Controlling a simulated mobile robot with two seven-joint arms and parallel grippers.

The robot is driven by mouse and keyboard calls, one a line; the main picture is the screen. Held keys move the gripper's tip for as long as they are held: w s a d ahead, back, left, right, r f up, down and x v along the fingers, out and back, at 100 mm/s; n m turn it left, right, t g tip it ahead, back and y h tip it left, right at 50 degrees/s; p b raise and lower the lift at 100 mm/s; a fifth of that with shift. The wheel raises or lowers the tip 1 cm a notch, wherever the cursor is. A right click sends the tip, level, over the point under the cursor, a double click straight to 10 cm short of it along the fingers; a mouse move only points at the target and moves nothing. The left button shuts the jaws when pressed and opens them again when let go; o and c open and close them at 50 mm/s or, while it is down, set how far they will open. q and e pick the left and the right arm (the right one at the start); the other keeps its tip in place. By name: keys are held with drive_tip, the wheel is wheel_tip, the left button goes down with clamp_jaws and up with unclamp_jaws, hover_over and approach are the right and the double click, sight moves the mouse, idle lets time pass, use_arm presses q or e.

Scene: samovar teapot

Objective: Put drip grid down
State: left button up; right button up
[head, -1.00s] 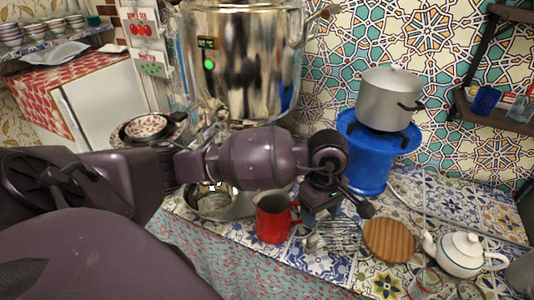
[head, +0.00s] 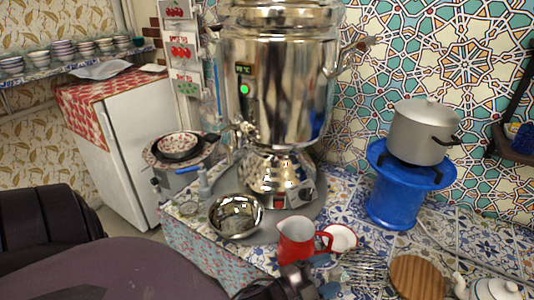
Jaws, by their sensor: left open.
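The drip grid (head: 364,268), a rack of thin metal wires, appears to lie flat on the tiled counter. It is between a red mug (head: 296,242) and a round wooden board (head: 417,278). My left gripper (head: 325,276) is low in the head view, just left of the grid and in front of the mug. It is open, with nothing seen between its fingers. I cannot tell whether a finger touches the grid's left edge. My right gripper is not in view.
The samovar (head: 278,90) stands behind, with a metal bowl (head: 236,216) at its front left. A blue stand (head: 398,200) bears a grey pot (head: 422,135). A white teapot (head: 495,290) is at lower right.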

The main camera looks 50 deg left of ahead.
use_arm(q)
drive_tip(key=s+a+f+n+g+y, duration=0.3)
drive_tip(key=s+f+n, duration=0.2)
drive_tip(key=f+n, duration=0.1)
drive_tip(key=s+a+f+n+g+y, duration=0.3)
drive_tip(key=s+f+n, duration=0.3)
drive_tip(key=f, duration=0.1)
drive_tip(key=shift+s+a+f, duration=0.25)
drive_tip(key=shift+a+f, duration=0.05)
